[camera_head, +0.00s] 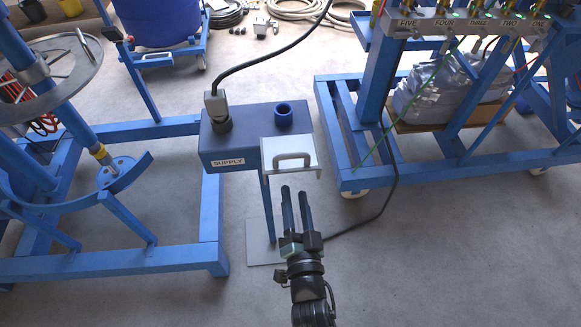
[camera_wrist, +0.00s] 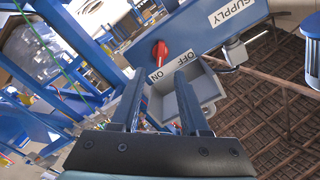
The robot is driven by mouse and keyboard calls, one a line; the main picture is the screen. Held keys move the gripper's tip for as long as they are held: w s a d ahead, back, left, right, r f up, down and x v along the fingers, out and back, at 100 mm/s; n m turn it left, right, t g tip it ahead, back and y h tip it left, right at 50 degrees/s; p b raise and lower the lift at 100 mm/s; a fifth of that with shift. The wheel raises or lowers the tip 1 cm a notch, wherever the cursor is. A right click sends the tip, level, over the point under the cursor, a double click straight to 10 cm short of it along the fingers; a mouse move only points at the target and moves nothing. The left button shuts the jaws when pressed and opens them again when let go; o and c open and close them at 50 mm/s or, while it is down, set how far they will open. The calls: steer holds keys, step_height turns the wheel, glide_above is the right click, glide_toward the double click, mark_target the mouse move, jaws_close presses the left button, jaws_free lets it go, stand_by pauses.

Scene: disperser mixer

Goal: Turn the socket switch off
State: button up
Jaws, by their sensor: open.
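The blue supply box (camera_head: 235,150) stands on a post in the middle of the head view. In the wrist view, the red switch knob (camera_wrist: 160,53) sits on the box's blue face (camera_wrist: 190,30), beside a white label marked ON and OFF (camera_wrist: 170,66). The knob's end looks nearer ON, but its exact setting is hard to tell. A light grey cover with a handle (camera_head: 290,156) sticks out from the box; it also shows in the wrist view (camera_wrist: 208,92). My gripper (camera_head: 295,192) is open and empty, in front of the cover. Its fingers (camera_wrist: 160,82) point towards the switch without visible contact.
A black plug (camera_head: 216,108) with a thick cable is in the box's top, next to an empty round blue socket (camera_head: 284,113). Blue frames stand left (camera_head: 110,265) and right (camera_head: 450,170). A black cable (camera_head: 380,205) lies on the floor. The floor at front right is clear.

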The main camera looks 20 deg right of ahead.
steer(key=x, duration=0.8)
steer(key=shift+b, duration=0.45)
steer(key=shift+s, duration=0.1)
jaws_close()
